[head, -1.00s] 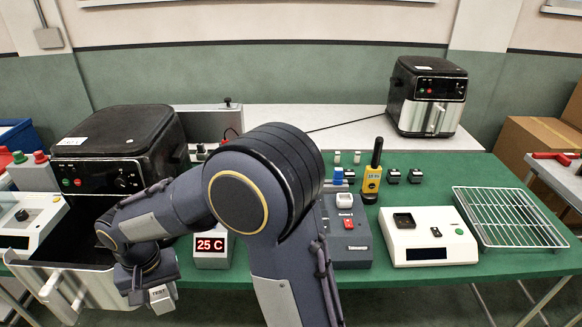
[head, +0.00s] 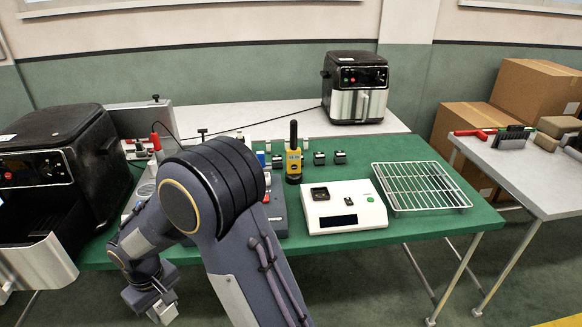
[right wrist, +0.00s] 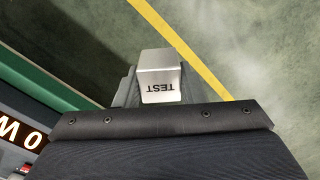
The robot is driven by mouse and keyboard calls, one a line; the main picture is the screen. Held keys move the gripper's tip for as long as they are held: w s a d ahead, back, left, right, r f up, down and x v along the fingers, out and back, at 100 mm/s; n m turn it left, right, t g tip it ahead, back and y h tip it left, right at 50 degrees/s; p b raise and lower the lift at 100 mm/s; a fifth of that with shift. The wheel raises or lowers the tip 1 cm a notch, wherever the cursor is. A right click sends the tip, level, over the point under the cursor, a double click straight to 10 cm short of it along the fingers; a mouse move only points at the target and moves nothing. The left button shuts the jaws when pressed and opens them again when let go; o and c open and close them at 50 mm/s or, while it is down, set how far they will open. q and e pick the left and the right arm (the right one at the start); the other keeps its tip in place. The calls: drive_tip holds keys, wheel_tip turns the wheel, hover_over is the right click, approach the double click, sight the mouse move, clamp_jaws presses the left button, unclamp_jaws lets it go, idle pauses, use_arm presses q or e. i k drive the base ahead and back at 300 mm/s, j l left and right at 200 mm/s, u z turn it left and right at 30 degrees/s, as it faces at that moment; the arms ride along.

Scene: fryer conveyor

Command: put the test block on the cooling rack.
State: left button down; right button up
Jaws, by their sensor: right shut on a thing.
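The test block (right wrist: 160,80) is a light grey block marked TEST, seen in the right wrist view between the fingers of my right gripper (right wrist: 150,95). In the head view the right gripper (head: 160,300) is low at the lower left, in front of the table's front edge, shut on the test block (head: 165,312). The cooling rack (head: 420,188) is a wire grid at the right end of the green table, and its top looks empty. My left gripper is not in view.
A white device (head: 340,222) with a dark display stands left of the rack. A yellow handheld device (head: 294,163) stands upright behind it. A black fryer (head: 65,170) with its drawer out (head: 40,262) is at left. A side table (head: 530,170) stands right, across a gap.

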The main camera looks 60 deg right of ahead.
sight(418, 183)
drive_tip(key=l+z, duration=0.1)
drive_tip(key=z, duration=0.3)
drive_tip(key=l+z, duration=0.1)
drive_tip(key=z, duration=0.3)
drive_tip(key=l+z, duration=0.1)
drive_tip(key=z, duration=0.3)
drive_tip(key=l+z, duration=0.1)
drive_tip(key=z, duration=0.3)
drive_tip(key=i+l, duration=0.15)
drive_tip(key=l, duration=0.2)
drive_tip(key=i+l, duration=0.2)
drive_tip(key=l, duration=0.15)
drive_tip(key=i+l, duration=0.15)
drive_tip(key=l, duration=0.2)
drive_tip(key=i+l, duration=0.15)
drive_tip(key=l, duration=0.25)
drive_tip(key=i+l, duration=0.2)
drive_tip(key=l, duration=0.15)
drive_tip(key=i+l, duration=0.15)
drive_tip(key=l, duration=0.2)
drive_tip(key=z, duration=0.05)
